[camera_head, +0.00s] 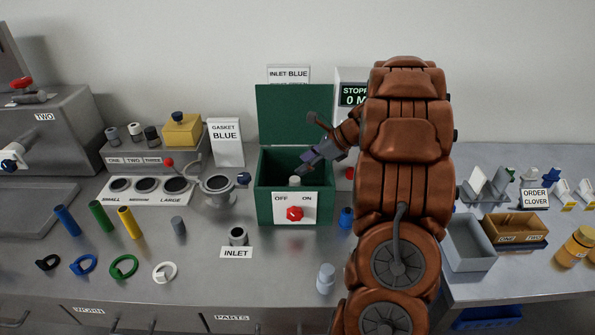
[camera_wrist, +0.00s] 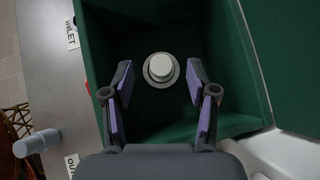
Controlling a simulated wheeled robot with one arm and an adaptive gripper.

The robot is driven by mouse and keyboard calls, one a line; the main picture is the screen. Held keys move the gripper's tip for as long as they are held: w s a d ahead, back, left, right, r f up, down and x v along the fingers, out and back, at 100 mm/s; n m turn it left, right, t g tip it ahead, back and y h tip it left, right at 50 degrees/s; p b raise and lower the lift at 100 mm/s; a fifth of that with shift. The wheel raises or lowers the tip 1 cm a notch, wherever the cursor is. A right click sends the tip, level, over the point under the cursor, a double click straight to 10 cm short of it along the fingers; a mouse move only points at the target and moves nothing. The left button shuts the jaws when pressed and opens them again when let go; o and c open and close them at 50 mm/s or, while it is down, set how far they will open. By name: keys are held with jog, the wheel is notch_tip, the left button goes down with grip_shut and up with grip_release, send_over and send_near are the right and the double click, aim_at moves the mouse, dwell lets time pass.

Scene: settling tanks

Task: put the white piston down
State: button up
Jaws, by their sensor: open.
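A white round-topped piece, which looks like the white piston (camera_head: 295,181), stands upright inside the green box (camera_head: 264,205). In the wrist view the piston (camera_wrist: 160,68) sits on a round grey seat or base, seen from above. My gripper (camera_head: 306,142) is open over the box. In the wrist view its two purple-padded fingers (camera_wrist: 158,80) are spread to either side of the piston, with a gap on each side, not touching it. The green lid (camera_head: 293,112) is raised at the back.
A red OFF/ON knob (camera_head: 294,214) is on the box front. A pale cylinder (camera_head: 326,278) and a blue piece (camera_head: 346,218) stand to the right. The INLET cup (camera_head: 238,236) is in front. Coloured rods and rings lie left. Bare bench shows between INLET and the pale cylinder.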

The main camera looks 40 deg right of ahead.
jog(key=b+v, duration=0.2)
jog(key=v, duration=0.6)
jog(key=s+a+n+g, duration=0.35)
jog(key=a+n, duration=0.25)
jog(key=a, duration=0.6)
jog(key=s+a+n+g, duration=0.2)
jog(key=s+a+n, duration=0.35)
jog(key=a, duration=0.75)
jog(key=s+a+f+n+g+h, duration=0.1)
jog(key=s+a+f+n+h, duration=0.1)
jog(key=s+n, duration=0.6)
jog(key=s+a+f+n+g+h, duration=0.2)
jog(key=s+a+n, duration=0.3)
jog(key=s+n, duration=0.3)
jog(key=s+h, duration=0.1)
jog(key=s, duration=0.3)
jog(key=shift+f+h, duration=0.3)
jog(key=shift+h, duration=0.1)
jog(key=shift+s+a+n, duration=0.1)
jog(key=shift+a+n, duration=0.05)
jog(key=shift+n, duration=0.1)
jog(key=shift+c, duration=0.2)
